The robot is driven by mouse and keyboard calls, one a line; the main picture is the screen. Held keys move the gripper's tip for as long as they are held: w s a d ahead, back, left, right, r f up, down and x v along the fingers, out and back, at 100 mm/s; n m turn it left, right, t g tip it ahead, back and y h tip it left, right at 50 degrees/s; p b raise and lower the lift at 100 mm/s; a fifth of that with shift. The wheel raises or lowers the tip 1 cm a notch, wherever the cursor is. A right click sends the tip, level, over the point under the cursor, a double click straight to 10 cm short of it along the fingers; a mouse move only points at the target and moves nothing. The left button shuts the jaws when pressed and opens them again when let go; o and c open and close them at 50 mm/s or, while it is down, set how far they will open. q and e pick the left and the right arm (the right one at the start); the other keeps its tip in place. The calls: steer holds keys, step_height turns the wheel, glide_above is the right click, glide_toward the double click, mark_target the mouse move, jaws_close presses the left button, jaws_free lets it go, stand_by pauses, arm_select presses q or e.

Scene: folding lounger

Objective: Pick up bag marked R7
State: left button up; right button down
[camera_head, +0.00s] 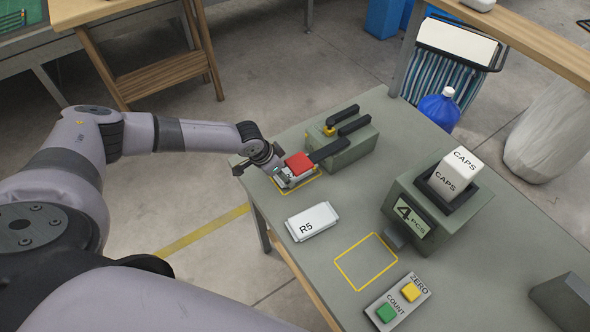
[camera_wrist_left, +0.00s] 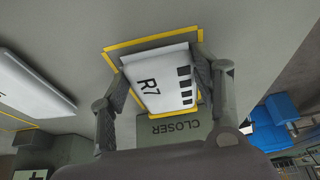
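The bag marked R7 (camera_wrist_left: 160,80) is white with black bars and lies over a yellow outline beside the green-grey closer in the left wrist view. In the head view it is a small white patch, mostly hidden by my gripper and a red part. My left gripper (camera_wrist_left: 158,72) has one finger at each side of the bag; it also shows in the head view (camera_head: 284,176). I cannot tell whether the fingers press on the bag or only stand close beside it. My right gripper is not in view.
A white bag marked R5 (camera_head: 312,222) lies close by on the table. The closer (camera_head: 345,146) has black arms. A counter (camera_head: 437,215) holds a CAPS box (camera_head: 455,175). An empty yellow outline (camera_head: 366,262) and a button panel (camera_head: 398,302) are nearer the front.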

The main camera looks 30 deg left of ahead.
arm_select(q)
steer(key=c, duration=0.7)
steer(key=shift+o, duration=0.2)
steer(key=shift+r, duration=0.1)
